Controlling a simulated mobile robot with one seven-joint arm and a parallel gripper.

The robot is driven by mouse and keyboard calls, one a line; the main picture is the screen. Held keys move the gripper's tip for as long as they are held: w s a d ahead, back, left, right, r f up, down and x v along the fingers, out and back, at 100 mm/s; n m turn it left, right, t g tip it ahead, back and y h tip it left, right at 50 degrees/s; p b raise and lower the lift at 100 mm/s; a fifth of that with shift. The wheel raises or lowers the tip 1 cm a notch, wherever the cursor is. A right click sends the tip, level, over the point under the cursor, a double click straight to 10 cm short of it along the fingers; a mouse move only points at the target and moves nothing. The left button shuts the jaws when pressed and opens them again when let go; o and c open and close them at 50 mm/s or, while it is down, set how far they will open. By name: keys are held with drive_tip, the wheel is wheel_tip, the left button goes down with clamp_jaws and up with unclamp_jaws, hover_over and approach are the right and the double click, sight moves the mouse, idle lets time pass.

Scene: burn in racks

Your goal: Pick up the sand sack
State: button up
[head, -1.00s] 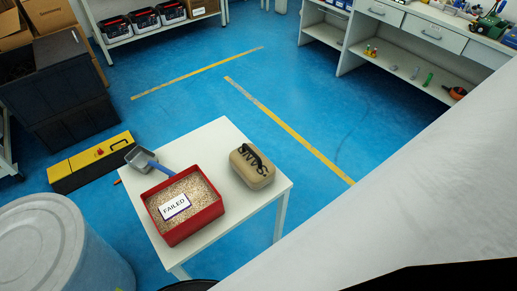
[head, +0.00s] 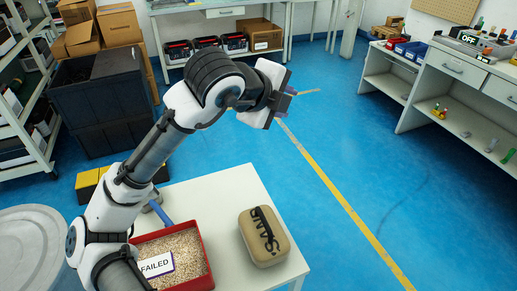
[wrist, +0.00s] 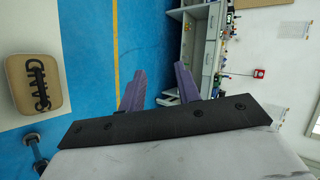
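The sand sack (head: 264,238) is a tan, rounded block with a black handle and the word SAND on top. It lies on the right part of a white table (head: 232,184). It also shows at the left of the wrist view (wrist: 38,82). My gripper (head: 292,92) is raised above and beyond the sack in the head view, apart from it. In the wrist view its two purple fingers (wrist: 158,88) stand apart with nothing between them, so it is open and empty.
A red tray (head: 207,262) of granules with a FAILED card (head: 156,265) stands left of the sack, close by. A blue-handled scoop (head: 160,212) lies behind it. A pale barrel (head: 30,245) stands at the left. Open blue floor (head: 330,150) lies beyond the table.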

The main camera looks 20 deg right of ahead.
drive_tip(key=s+a+f+m+g+y+b, duration=0.1)
drive_tip(key=s+f+m+g+y, duration=0.15)
drive_tip(key=f, duration=0.45)
drive_tip(key=s+a+f+m+g+y, duration=0.1)
drive_tip(key=f+g+y, duration=0.1)
drive_tip(key=f+y, duration=0.3)
drive_tip(key=m+g+y, duration=0.1)
drive_tip(key=m+y, duration=0.1)
hover_over(264, 218)
wheel_tip(264, 218, down, 6)
drive_tip(key=f, duration=0.4)
drive_tip(key=f+b, duration=0.1)
drive_tip(key=f, duration=0.2)
drive_tip(key=shift+s+a, duration=0.25)
drive_tip(key=shift+s, duration=0.15)
drive_tip(key=shift+w+d+f, duration=0.1)
drive_tip(key=shift+w+f, duration=0.05)
drive_tip(key=shift+f, duration=1.45)
drive_tip(key=shift+w+d+f, duration=0.1)
drive_tip(key=shift+w+f, duration=0.05)
drive_tip(key=shift+f, duration=1.4)
clamp_jaws()
drive_tip(key=shift+r, duration=0.1)
